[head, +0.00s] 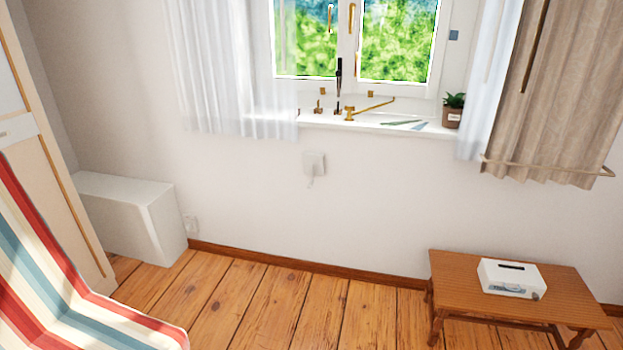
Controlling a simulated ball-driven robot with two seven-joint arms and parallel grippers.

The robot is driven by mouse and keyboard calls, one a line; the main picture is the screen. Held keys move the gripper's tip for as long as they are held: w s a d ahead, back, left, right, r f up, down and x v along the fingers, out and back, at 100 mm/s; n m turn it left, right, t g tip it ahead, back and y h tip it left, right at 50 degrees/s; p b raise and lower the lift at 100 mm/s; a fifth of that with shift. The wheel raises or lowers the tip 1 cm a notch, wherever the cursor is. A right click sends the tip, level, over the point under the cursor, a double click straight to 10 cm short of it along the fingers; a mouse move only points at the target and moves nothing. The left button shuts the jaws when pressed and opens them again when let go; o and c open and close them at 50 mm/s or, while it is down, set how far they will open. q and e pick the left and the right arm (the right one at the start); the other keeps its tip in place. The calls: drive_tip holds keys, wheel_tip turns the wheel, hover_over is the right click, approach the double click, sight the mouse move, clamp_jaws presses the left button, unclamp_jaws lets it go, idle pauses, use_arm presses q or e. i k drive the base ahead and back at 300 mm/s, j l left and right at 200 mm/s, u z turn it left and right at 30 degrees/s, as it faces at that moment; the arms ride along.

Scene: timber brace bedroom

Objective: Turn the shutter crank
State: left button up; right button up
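A small white box (314,163) is fixed to the wall below the window sill, with a thin pale lever (310,183) hanging from it. This may be the shutter crank, but it is too small to be sure. On the sill stand a dark upright handle (338,80) and a brass arm (370,108) that slants up to the right. Neither of my grippers shows in the head view.
The white sill (305,121) also holds a potted plant (453,112). A low wooden table (455,270) with a white box (512,279) stands at the right. A striped chair (60,270) and a white cabinet (130,215) are at the left. The middle floor is clear.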

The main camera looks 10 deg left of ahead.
sight(310, 185)
drive_tip(key=i+l, duration=0.1)
drive_tip(key=i, duration=0.35)
drive_tip(key=i+l, duration=0.1)
drive_tip(key=i, duration=0.4)
drive_tip(key=u, duration=0.05)
